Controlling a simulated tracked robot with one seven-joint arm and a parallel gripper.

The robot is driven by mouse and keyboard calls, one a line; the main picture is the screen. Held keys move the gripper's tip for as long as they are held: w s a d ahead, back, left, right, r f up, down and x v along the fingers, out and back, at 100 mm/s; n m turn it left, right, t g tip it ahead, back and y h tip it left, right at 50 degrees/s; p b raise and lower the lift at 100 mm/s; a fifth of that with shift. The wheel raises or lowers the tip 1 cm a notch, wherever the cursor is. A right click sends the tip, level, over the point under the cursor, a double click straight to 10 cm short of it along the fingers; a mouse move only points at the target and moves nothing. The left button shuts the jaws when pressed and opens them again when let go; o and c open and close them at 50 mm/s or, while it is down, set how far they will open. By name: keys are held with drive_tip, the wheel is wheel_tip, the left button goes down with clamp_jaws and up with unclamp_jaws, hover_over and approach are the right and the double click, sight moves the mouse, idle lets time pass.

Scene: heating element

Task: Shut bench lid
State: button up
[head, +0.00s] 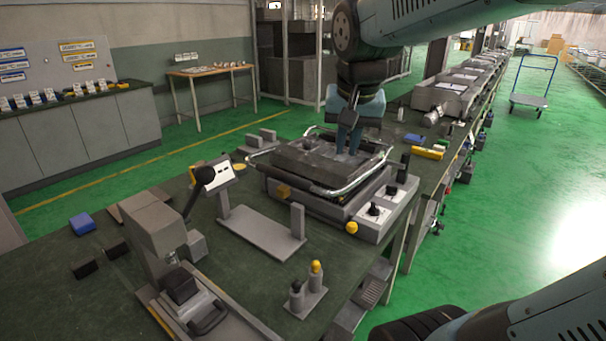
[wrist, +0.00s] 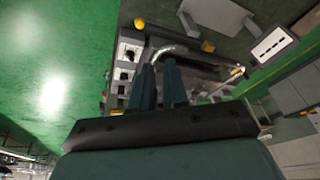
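The bench unit with its dark lid (head: 325,168) stands on the green workbench, framed by a bent chrome handle bar (head: 372,178). The lid looks low and nearly flat; I cannot tell whether it is fully closed. My gripper (head: 347,152) points down over the lid, behind the front stretch of the bar. In the wrist view my gripper (wrist: 160,66) shows two dark fingers with a gap between them. The curved end of the chrome bar (wrist: 166,50) shows just past the fingertips. Nothing is clearly held. Contact with the lid cannot be told.
A control box with black knobs (head: 376,212) and a yellow button (head: 351,228) adjoins the unit's right front. A grey bracket stand (head: 262,232), a press (head: 155,235) and a small block with a yellow-topped part (head: 306,295) stand nearer. Green floor (head: 490,190) is open at right.

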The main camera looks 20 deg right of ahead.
drive_tip(key=w+a+m+g, duration=0.1)
drive_tip(key=w+m, duration=0.1)
drive_tip(key=w, duration=0.2)
drive_tip(key=w+f+m, duration=0.1)
drive_tip(key=w+m, duration=0.1)
drive_tip(key=w, duration=0.3)
drive_tip(key=w+a+f+m+g, duration=0.1)
drive_tip(key=w+m, duration=0.1)
drive_tip(key=w, duration=0.3)
drive_tip(key=shift+w+a+f+g+h, duration=0.2)
drive_tip(key=shift+a+g+h, duration=0.1)
drive_tip(key=shift+a+h, duration=0.1)
clamp_jaws()
approach(315, 185)
drive_tip(key=f, duration=0.4)
drive_tip(key=d+f, duration=0.1)
drive_tip(key=f, duration=0.2)
drive_tip(key=shift+w, duration=0.25)
